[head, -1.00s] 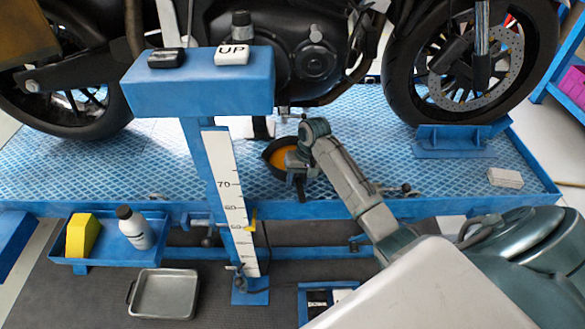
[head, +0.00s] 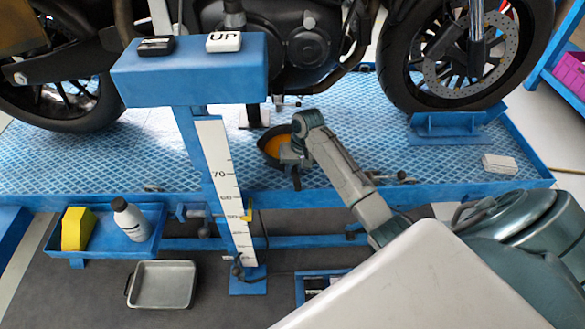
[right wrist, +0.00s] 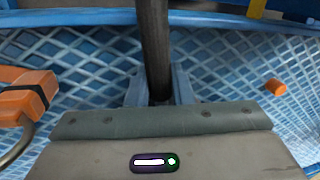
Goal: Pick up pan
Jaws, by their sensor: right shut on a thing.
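A round black pan (head: 271,150) with an amber inside is over the blue platform under the motorcycle's engine, right of the blue post. Its handle points toward the platform's front edge. My right gripper (right wrist: 160,100) is shut on the dark pan handle (right wrist: 154,35), which stands upright between the fingers in the right wrist view. In the head view my right gripper (head: 294,166) covers part of the pan and handle. The pan's bowl is hidden in the right wrist view. I cannot tell whether the pan touches the platform. My left gripper is not in view.
The motorcycle (head: 310,45) stands close above and behind. The blue post with a white scale (head: 222,175) rises left of the pan. A metal tray (head: 162,284) lies on the floor. Orange objects, one at left (right wrist: 22,105), one at right (right wrist: 276,87), lie on the blue lattice.

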